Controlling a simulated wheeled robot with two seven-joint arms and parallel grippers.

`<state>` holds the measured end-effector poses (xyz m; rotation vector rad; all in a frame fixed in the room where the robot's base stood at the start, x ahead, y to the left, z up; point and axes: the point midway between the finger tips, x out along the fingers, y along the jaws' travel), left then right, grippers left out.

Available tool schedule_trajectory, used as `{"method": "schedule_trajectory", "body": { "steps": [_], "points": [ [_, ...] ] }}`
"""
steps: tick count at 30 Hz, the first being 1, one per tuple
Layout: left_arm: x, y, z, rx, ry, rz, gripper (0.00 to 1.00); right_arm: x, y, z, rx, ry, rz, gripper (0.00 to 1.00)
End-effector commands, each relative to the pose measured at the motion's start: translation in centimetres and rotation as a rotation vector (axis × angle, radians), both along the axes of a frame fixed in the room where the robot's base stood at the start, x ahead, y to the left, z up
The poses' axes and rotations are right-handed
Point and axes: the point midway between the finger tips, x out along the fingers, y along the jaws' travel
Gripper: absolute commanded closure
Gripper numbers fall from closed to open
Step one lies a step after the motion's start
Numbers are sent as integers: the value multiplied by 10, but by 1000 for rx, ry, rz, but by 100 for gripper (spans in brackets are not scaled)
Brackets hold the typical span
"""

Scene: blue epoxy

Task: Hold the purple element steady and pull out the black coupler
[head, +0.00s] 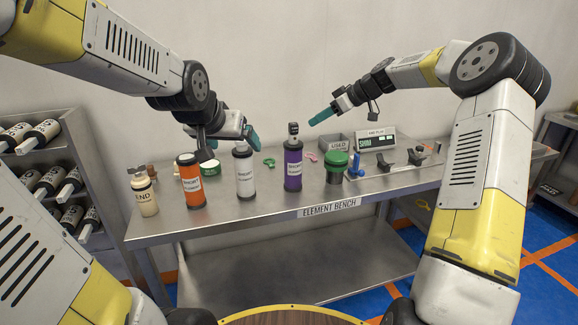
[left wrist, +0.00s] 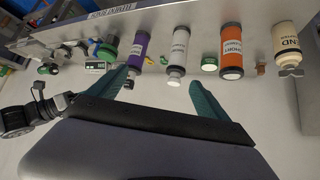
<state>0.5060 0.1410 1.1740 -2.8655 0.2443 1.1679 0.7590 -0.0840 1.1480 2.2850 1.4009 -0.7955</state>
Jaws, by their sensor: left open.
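The purple element (head: 293,168) stands upright on the bench, and the black coupler (head: 293,129) sits on its top. The purple element also shows in the left wrist view (left wrist: 140,47), upside down. My left gripper (head: 250,136) is above the white element (head: 244,175), left of the purple one. Its teal fingers are spread and empty in the left wrist view (left wrist: 162,92). My right gripper (head: 322,116) is in the air to the right of the coupler, apart from it. Its fingers overlap, so its opening is unclear.
An orange element (head: 189,182) and a cream END element (head: 144,194) stand to the left. A green-lidded dark container (head: 336,168), a USED bin (head: 333,142) and a scale display (head: 377,140) are to the right. The bench's front strip (head: 240,207) is clear.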

Motion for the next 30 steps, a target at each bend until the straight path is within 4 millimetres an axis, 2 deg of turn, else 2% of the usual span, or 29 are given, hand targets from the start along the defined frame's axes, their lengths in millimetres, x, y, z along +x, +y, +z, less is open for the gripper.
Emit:
{"method": "schedule_trajectory", "body": {
  "steps": [1,6,15,21,25,30],
  "points": [
    [22,-3,-8,8,-21,-11,11,0,0,0,0,0,0,64],
    [88,-15,-25,24,-129,-59,11,0,0,0,0,0,0,64],
    [183,-49,-77,2,-317,-153,11,0,0,0,-1,1,-1,64],
    [225,-76,-122,-49,-443,-212,11,0,0,0,-1,1,-1,64],
    [242,-93,-155,-96,-523,-244,11,0,0,0,-1,1,-1,64],
    [252,-109,-192,-157,-629,-271,11,0,0,0,-1,1,-1,64]
  ]
}}
